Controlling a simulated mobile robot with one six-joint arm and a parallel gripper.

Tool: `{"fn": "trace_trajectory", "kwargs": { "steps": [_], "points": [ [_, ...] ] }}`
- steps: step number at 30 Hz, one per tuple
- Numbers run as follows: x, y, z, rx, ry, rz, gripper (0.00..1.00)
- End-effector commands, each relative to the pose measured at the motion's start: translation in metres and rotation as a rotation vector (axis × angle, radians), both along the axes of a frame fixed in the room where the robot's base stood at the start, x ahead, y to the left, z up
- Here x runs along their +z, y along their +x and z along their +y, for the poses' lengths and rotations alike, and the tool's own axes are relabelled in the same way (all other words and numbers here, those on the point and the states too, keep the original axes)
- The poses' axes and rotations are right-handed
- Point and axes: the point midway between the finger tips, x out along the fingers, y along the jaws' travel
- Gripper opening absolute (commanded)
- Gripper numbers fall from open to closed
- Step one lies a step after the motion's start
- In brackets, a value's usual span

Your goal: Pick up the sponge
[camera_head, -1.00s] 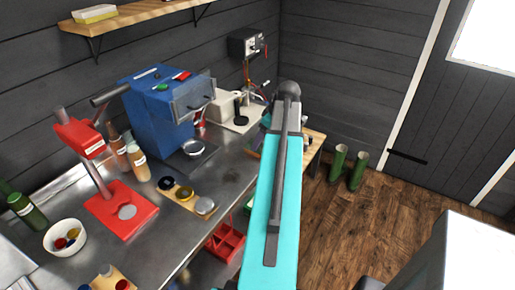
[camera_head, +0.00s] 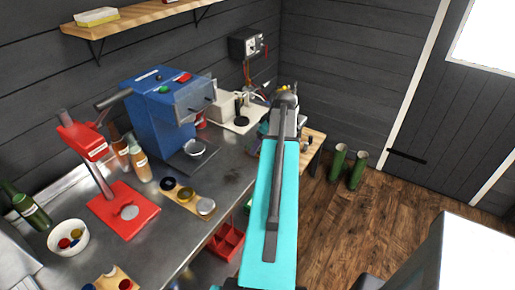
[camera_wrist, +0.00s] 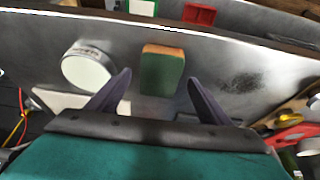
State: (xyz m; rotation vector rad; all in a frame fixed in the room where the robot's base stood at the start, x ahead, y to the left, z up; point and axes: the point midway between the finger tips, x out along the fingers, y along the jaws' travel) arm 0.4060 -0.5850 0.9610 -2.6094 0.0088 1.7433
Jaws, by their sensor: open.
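The sponge (camera_wrist: 162,72) is a block with a dark green face and an orange-brown edge. In the wrist view it is on the grey metal worktop (camera_wrist: 215,50), between and slightly beyond the fingertips. My gripper (camera_wrist: 159,78) is open, with one dark finger on each side of the sponge and visible gaps between. I cannot tell how high the fingers are above the worktop. In the head view my arm hides the sponge, and my fingers cannot be made out.
A white round container (camera_wrist: 88,66) stands close left of the sponge in the wrist view. A dark smudge (camera_wrist: 240,81) marks the worktop to the right. In the head view a blue machine (camera_head: 155,115) and a red press stand (camera_head: 128,211) occupy the worktop.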

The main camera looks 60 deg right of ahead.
Motion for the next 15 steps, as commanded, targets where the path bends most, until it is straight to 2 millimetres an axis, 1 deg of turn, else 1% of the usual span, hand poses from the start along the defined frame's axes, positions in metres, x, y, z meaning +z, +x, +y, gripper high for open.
{"fn": "trace_trajectory", "kwargs": {
  "steps": [7,15],
  "points": [
    [-0.017,0.007,0.000,0.000,0.002,0.001,0.73],
    [-0.023,0.009,-0.001,-0.001,0.000,0.000,0.73]
  ]
}}
